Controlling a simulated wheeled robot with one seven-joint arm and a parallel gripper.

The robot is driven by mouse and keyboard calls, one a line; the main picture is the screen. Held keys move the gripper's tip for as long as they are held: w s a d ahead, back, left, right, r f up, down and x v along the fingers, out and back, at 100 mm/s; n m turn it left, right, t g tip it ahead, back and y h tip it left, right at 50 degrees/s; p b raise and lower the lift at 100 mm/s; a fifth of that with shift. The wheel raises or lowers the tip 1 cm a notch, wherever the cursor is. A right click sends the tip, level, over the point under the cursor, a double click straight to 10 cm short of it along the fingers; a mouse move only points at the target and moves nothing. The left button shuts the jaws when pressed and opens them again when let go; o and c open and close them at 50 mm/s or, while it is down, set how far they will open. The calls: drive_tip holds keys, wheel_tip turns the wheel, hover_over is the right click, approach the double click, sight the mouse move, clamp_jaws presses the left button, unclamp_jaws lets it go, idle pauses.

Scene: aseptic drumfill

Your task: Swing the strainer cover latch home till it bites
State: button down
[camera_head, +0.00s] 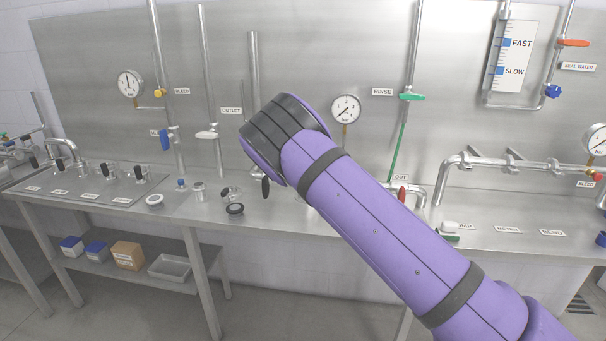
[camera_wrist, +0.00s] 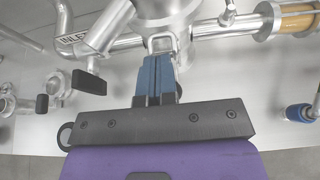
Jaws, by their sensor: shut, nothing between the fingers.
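In the wrist view, a rounded metal body (camera_wrist: 165,12), which looks like the strainer, stands at the top centre, cut off by the frame edge. A small squared metal piece (camera_wrist: 162,44) sits at its lower front; I cannot tell whether it is the cover latch. My gripper (camera_wrist: 158,62) has its blue fingers together and empty, with the tips at or just in front of this piece; contact is unclear. A black-ended lever (camera_wrist: 89,82) lies to the left of the fingers. In the head view my arm hides the gripper and the strainer.
In the wrist view, an INLET-labelled pipe (camera_wrist: 75,40) runs at left, an amber sight glass (camera_wrist: 296,20) is at upper right, and a blue knob (camera_wrist: 299,112) is at right. In the head view, a gauge (camera_head: 345,109) and a green-handled valve (camera_head: 412,97) stand behind my arm.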

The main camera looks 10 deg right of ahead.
drive_tip(key=shift+w+d+r, duration=0.25)
drive_tip(key=shift+w+r, duration=0.05)
drive_tip(key=shift+w, duration=0.35)
drive_tip(key=shift+w+d+r, duration=0.2)
drive_tip(key=shift+w+r, duration=0.1)
drive_tip(key=shift+w, duration=0.35)
drive_tip(key=shift+s+a, duration=0.15)
drive_tip(key=shift+s, duration=0.1)
drive_tip(key=r+v, duration=0.1)
drive_tip(key=v, duration=1.1)
drive_tip(key=shift+w+r, duration=0.2)
drive_tip(key=shift+r, duration=0.3)
